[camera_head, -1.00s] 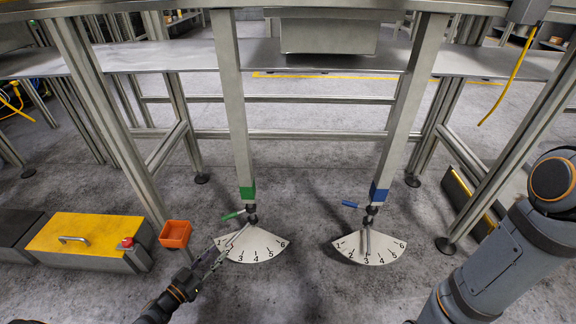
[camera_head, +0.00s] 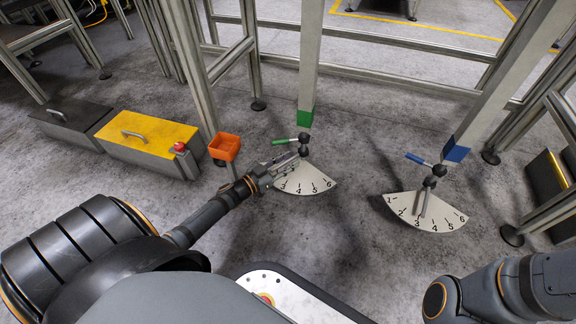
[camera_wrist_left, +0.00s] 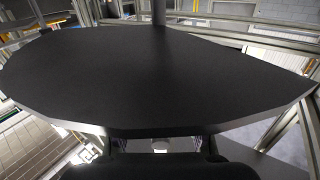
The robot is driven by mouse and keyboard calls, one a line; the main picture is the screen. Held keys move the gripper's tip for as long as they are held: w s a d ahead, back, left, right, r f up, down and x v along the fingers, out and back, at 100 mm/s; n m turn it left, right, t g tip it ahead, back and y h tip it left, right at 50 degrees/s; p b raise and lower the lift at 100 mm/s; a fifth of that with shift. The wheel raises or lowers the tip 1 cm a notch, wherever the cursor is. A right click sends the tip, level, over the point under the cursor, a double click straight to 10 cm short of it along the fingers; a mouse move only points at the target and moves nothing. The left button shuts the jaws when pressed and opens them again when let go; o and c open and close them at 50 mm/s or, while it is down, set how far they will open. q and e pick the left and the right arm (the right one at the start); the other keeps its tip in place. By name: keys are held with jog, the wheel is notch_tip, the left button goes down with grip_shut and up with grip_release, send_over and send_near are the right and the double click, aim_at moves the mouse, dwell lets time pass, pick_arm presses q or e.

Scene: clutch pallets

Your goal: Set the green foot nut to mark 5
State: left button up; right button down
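The green foot nut (camera_head: 303,139) is a dark knob below a green-banded table leg (camera_head: 305,117), with a green lever (camera_head: 284,142) pointing left. Below it is a white fan-shaped dial (camera_head: 313,183); marks 3 to 6 show, and its lower-numbered side is covered by my gripper. The nut's pointer cannot be made out. My left gripper (camera_head: 288,159) is low over the dial's left part, close to the nut; whether its fingers are open or touch anything is unclear. A large dark surface fills most of the left wrist view (camera_wrist_left: 150,75). My right gripper is out of view.
A blue-banded leg (camera_head: 456,152) has its own dial (camera_head: 432,220), with its pointer near 3. An orange bin (camera_head: 224,147) and a yellow-topped box (camera_head: 150,135) with a red button stand left of the green leg. Open floor lies between the dials.

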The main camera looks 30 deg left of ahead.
pick_arm(q)
jog(key=shift+w, duration=0.15)
grip_shut()
jog(key=shift+d, duration=0.1)
dwell(0.3)
